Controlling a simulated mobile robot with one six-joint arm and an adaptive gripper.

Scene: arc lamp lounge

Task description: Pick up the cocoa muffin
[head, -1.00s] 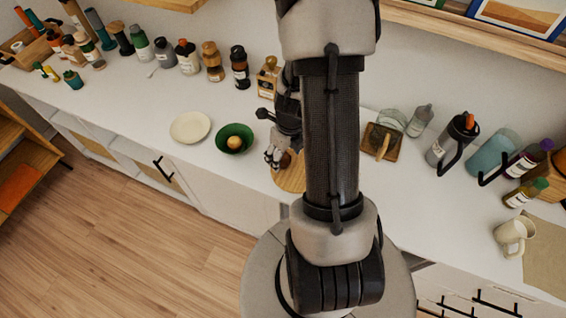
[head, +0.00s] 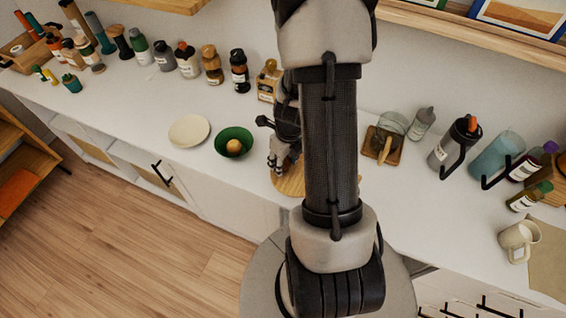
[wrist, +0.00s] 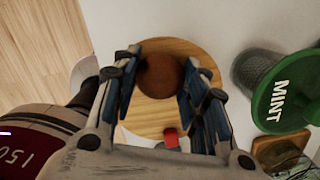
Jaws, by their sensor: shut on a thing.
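The cocoa muffin (wrist: 161,76) is a round dark brown piece in the wrist view, between the two fingers of my gripper (wrist: 162,68). The fingers have blue inner pads and are closed on its sides. Below the muffin is a round wooden board (wrist: 150,112); I cannot tell whether the muffin touches it. In the head view, my gripper (head: 277,163) is over the board (head: 288,185) at the counter's front edge. My arm hides part of the board there, and the muffin is hard to make out.
A green bowl (head: 220,145) holding a round tan item and a cream plate (head: 189,131) stand left of the board. A green-lidded MINT container (wrist: 287,92) is close on the right in the wrist view. A small red item (wrist: 171,138) is near the board's edge. Bottles line the back.

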